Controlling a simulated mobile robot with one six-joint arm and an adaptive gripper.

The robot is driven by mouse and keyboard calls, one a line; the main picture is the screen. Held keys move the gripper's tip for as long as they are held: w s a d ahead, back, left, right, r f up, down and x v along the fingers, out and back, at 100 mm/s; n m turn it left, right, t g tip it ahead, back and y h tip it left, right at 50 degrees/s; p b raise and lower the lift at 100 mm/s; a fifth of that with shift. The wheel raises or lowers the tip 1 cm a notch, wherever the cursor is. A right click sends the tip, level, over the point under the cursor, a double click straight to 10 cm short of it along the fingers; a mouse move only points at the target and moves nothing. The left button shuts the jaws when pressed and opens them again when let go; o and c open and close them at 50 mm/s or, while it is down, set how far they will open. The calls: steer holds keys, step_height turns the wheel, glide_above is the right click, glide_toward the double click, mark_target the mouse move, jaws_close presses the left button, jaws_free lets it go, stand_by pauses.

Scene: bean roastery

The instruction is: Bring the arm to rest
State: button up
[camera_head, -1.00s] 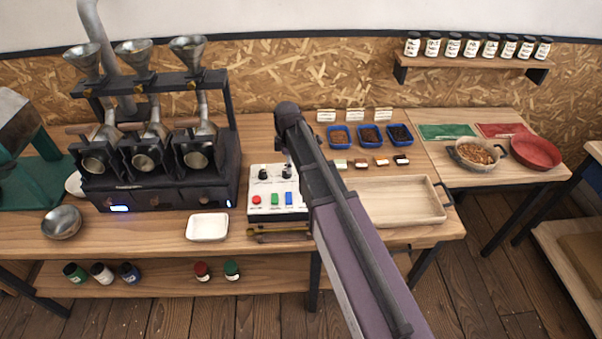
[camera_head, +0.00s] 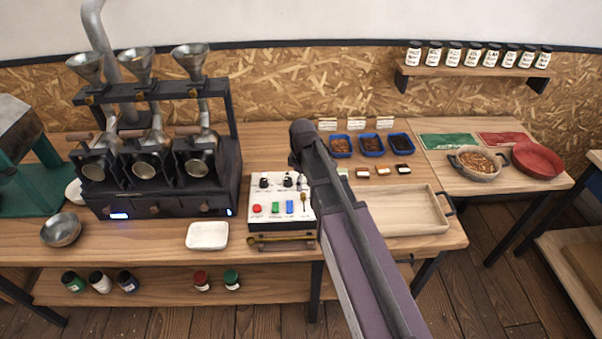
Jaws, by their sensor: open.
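My arm (camera_head: 357,243) reaches from the bottom edge up to a dark rounded joint over the middle of the long wooden bench (camera_head: 150,238). My gripper is not in view; the arm's end past that joint cannot be made out. The arm passes in front of the right side of the white control box (camera_head: 270,222) and part of the wooden tray (camera_head: 415,205).
The three-barrel roaster (camera_head: 160,190) with funnels stands left of the arm. A white dish (camera_head: 207,235) and a metal bowl (camera_head: 61,229) sit near the front edge. Blue bean trays (camera_head: 371,144) lie behind the wooden tray.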

steer(key=s+d+m, duration=0.9)
steer(key=s+m, duration=0.4)
steer(key=s, duration=0.1)
steer(key=shift+s+d+m, duration=0.15)
steer(key=shift+d+m, duration=0.15)
steer(key=shift+m, duration=0.1)
